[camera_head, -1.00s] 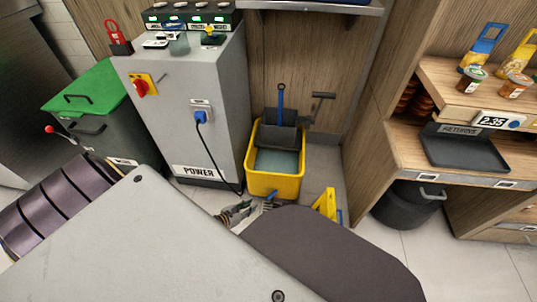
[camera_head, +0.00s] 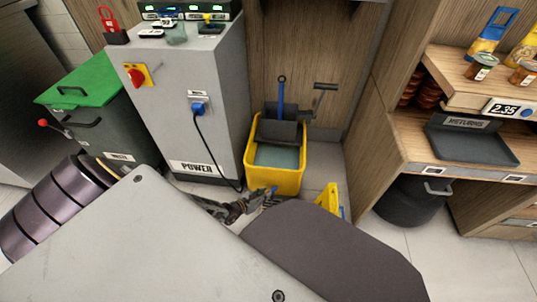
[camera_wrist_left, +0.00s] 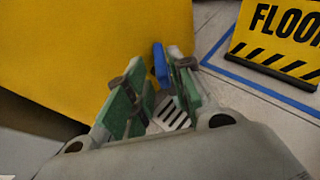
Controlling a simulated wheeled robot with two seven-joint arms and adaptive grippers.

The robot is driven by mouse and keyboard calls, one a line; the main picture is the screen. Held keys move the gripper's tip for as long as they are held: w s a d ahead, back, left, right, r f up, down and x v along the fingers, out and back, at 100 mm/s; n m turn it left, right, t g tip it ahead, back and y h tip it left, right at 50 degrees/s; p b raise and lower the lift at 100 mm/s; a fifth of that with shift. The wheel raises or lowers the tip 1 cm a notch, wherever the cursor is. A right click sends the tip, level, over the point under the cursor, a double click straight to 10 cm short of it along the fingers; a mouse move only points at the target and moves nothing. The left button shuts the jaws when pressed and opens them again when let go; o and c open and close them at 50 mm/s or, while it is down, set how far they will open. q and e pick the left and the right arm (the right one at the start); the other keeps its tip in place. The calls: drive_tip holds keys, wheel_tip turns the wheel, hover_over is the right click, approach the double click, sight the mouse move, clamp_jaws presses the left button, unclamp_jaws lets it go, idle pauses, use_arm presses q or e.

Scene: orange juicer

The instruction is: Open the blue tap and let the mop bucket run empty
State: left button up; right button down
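The yellow mop bucket (camera_head: 272,178) stands on the floor in the head view, with grey-green water (camera_head: 278,155) inside. A small blue tap (camera_head: 274,189) is low on its front. In the left wrist view the blue tap (camera_wrist_left: 161,65) shows beside the bucket's yellow wall (camera_wrist_left: 90,50). My left gripper (camera_head: 262,198) is low in front of the bucket. In the left wrist view its green-padded fingers (camera_wrist_left: 158,82) are apart, with the tap at or just beyond the gap between the tips. Contact cannot be told. My right gripper is out of view.
A yellow floor sign (camera_wrist_left: 280,35) stands right of the tap, near blue floor tape (camera_wrist_left: 245,82). A slotted grate (camera_wrist_left: 172,115) shows between the fingers. A grey power cabinet (camera_head: 190,120) stands left of the bucket. A dark wringer (camera_head: 280,130) sits in the bucket.

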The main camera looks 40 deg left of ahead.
sight(272, 191)
use_arm(q)
drive_tip(key=shift+b+x, duration=0.65)
drive_tip(key=shift+x, duration=1)
drive_tip(key=shift+c, duration=0.2)
clamp_jaws()
